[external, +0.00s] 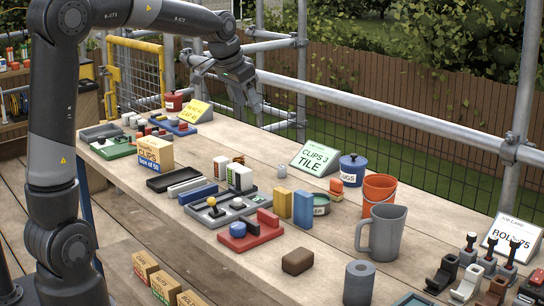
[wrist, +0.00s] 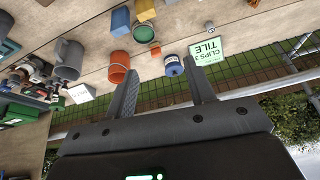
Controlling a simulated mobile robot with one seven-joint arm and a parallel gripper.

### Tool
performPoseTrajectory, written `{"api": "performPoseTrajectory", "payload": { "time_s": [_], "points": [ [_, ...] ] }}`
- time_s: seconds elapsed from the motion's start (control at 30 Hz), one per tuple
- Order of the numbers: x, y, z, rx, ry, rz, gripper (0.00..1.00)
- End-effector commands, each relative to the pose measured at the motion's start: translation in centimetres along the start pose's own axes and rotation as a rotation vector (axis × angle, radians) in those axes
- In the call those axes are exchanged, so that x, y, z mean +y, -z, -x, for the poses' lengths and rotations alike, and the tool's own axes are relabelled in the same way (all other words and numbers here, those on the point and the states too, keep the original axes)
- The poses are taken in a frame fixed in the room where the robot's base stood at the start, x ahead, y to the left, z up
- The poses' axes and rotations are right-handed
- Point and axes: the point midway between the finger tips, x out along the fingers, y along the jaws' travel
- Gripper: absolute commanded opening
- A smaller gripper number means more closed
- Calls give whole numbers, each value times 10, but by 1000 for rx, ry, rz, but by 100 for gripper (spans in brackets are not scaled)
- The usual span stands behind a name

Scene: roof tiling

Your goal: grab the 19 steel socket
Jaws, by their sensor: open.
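A small plain grey metal cylinder (external: 281,171), which looks like a steel socket, stands on the wooden table left of the green "CLIPS 3 TILE" card (external: 314,158). No 19 is readable on it. The card also shows in the wrist view (wrist: 209,50).
A blue lidded pot (external: 353,169), an orange bucket (external: 379,190) and a grey mug (external: 386,232) stand right of the card. A grey tray (external: 226,222) with small parts lies nearer. A scaffold rail (external: 390,107) runs behind the table.

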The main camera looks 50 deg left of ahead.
Motion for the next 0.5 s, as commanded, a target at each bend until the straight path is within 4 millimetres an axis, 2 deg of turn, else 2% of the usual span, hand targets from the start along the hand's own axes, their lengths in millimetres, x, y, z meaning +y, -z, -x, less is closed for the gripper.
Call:
{"api": "performPoseTrajectory", "payload": {
  "time_s": [0.03,0.2,0.37,0.5],
  "points": [
    [-11,13,-16,-7,-4,-1,50],
    [-43,49,-64,-17,-15,-14,50],
    [-77,75,-115,-23,-26,-22,50],
    [-108,90,-163,-26,-36,-29,50]
  ]
}}
